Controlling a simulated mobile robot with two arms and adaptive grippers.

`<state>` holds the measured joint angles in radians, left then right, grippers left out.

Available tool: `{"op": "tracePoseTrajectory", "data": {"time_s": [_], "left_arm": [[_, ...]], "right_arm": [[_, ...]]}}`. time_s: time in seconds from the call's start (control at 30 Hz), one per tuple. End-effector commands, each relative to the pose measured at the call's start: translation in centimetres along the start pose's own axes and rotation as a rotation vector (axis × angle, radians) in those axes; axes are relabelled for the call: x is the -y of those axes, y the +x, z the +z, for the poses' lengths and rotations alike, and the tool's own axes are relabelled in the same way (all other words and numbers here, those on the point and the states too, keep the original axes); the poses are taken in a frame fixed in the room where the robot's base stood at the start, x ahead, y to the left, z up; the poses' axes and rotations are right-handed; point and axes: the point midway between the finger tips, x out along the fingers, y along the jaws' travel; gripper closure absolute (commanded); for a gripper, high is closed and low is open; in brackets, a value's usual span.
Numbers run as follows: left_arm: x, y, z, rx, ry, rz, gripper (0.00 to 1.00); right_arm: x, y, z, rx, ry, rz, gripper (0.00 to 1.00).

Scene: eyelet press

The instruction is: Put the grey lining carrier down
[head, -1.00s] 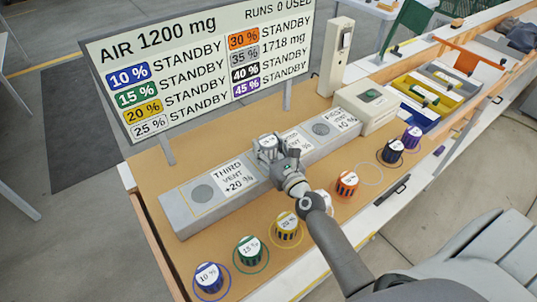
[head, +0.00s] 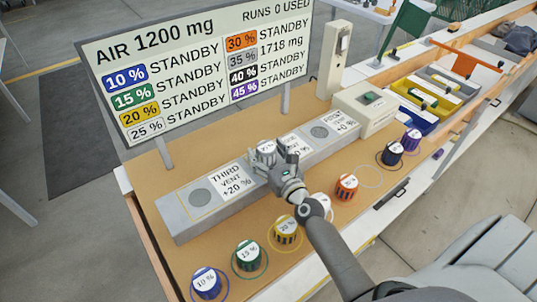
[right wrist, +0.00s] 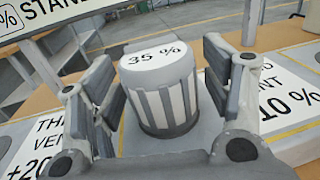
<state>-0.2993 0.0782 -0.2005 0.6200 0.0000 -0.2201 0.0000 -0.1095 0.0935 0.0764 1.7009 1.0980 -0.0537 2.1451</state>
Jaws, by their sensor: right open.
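The grey lining carrier (right wrist: 159,88) is a grey and white striped cup with a pale lid marked 35 %. In the head view, the carrier (head: 266,149) is partly hidden by my right gripper (head: 279,158). My right gripper is open. In the right wrist view its fingers stand on either side of the carrier, with a gap visible at the right finger. My left gripper is not in view.
Blue (head: 206,283), green (head: 249,256), yellow (head: 286,230), orange (head: 346,187), black (head: 391,153) and purple (head: 411,139) carriers stand along the front of the board. A display board (head: 200,70) rises behind the block. A button box (head: 367,108) stands at its right end.

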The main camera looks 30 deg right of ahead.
Motion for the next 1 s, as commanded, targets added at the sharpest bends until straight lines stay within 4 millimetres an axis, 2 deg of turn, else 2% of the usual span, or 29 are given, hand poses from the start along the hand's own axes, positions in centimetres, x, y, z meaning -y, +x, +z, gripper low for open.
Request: {"op": "tracePoseTrajectory", "data": {"time_s": [0.17, 0.7, 1.0], "left_arm": [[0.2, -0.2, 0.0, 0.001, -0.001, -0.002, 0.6], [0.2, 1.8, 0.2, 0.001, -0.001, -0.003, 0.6], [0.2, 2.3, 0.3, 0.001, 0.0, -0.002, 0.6]], "right_arm": [[0.0, -0.6, 0.2, -0.001, 0.001, 0.0, 0.29], [0.0, -9.8, 0.0, -0.001, -0.001, 0.0, 0.29], [0.0, -11.9, 0.3, 0.001, -0.001, 0.001, 0.29]]}}
